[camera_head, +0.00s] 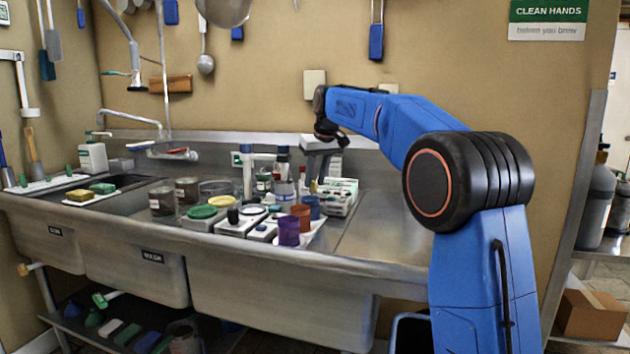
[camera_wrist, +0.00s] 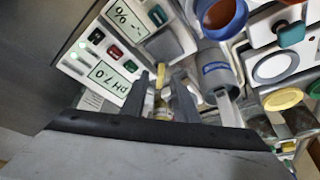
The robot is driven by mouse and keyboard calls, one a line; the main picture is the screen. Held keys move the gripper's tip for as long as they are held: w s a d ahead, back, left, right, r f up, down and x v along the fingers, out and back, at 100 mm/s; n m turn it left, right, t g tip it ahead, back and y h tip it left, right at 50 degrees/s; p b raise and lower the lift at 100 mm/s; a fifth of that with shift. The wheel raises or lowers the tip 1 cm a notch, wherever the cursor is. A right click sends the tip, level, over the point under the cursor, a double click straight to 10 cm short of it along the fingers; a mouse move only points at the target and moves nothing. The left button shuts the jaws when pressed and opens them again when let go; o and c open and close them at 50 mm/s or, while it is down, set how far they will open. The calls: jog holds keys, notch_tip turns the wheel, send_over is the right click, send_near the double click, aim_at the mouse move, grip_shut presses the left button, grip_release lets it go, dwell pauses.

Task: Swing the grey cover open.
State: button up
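A white instrument (camera_wrist: 88,75) with two small displays, one reading pH 7.0, fills the upper left of the wrist view. It also shows in the head view (camera_head: 341,198), under and right of my gripper. A flat grey square panel (camera_wrist: 165,46) lies on or beside it, apparently the grey cover and lying flat; its hinge side cannot be made out. My gripper (camera_wrist: 163,82) has its two dark fingers apart, pointing down just short of the panel. A small yellow-topped bottle (camera_wrist: 161,98) shows between the fingers, seemingly beyond them and not gripped. In the head view my gripper (camera_head: 317,180) hangs over the counter.
Orange (camera_head: 301,216), purple (camera_head: 288,231) and blue (camera_head: 311,206) cups stand left of the instrument. A grey cylinder with a blue label (camera_wrist: 217,70) is close right of my fingers. Bare steel counter (camera_head: 375,235) lies to the right.

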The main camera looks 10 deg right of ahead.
jog(key=shift+w+f, duration=0.15)
jog(key=shift+f, duration=0.2)
jog(key=shift+c, duration=0.6)
grip_shut()
dwell(0.6)
